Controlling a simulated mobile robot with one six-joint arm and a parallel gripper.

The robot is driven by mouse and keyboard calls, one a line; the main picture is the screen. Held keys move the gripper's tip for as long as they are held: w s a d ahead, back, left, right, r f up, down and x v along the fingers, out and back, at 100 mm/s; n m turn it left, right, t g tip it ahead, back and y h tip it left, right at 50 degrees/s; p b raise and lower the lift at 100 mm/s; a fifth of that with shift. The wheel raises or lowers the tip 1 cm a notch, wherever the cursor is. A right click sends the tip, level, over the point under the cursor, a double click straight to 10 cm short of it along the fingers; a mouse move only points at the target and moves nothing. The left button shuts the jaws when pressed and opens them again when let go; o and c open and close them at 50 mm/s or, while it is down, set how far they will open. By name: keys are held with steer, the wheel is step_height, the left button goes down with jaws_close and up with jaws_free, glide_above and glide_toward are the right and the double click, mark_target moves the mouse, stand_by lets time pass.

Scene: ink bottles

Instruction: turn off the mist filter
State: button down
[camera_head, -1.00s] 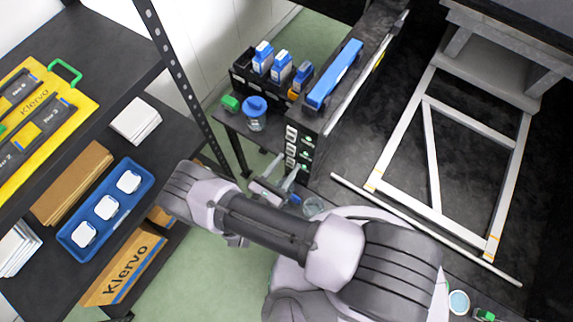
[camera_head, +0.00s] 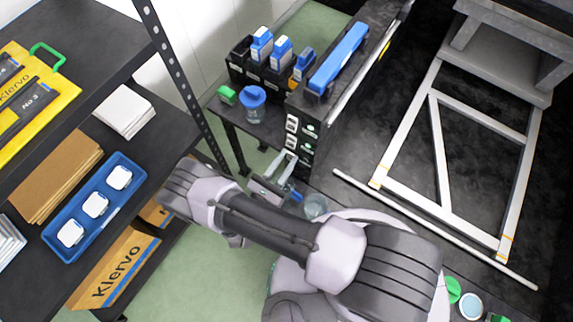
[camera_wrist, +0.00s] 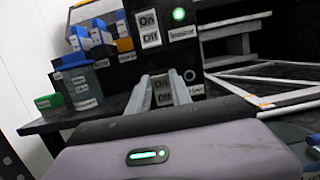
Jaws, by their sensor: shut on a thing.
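A dark control panel (camera_head: 301,132) with white On/Off rocker switches stands beyond my arm. In the wrist view an upper switch (camera_wrist: 148,28) has a lit green lamp (camera_wrist: 179,14) and a label that seems to read "Ionizer". Below it, a lower On/Off switch (camera_wrist: 162,92) shows between the two fingers of my gripper (camera_wrist: 165,88). The lamp (camera_wrist: 189,75) beside this lower switch looks unlit, and its label (camera_wrist: 196,91) is too small to read surely. My gripper (camera_head: 285,164) is shut on the lower switch, at the panel's front. No "mist filter" label is legible.
Left of the panel are a blue-lidded jar (camera_head: 253,104), a green block (camera_head: 228,95) and blue-capped bottles (camera_head: 281,54) in a black rack. A blue bar (camera_head: 338,57) lies on the panel's top. A shelf with a blue tray (camera_head: 124,202) is at left.

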steer(key=shift+f+t+h, duration=0.2)
steer(key=shift+t+h, duration=0.2)
steer(key=shift+t, duration=0.2)
steer(key=c, duration=1.2)
jaws_free()
steer(key=shift+o, duration=0.2)
steer(key=shift+s+a, duration=0.1)
steer(key=shift+a, duration=0.05)
steer(key=v, duration=1.7)
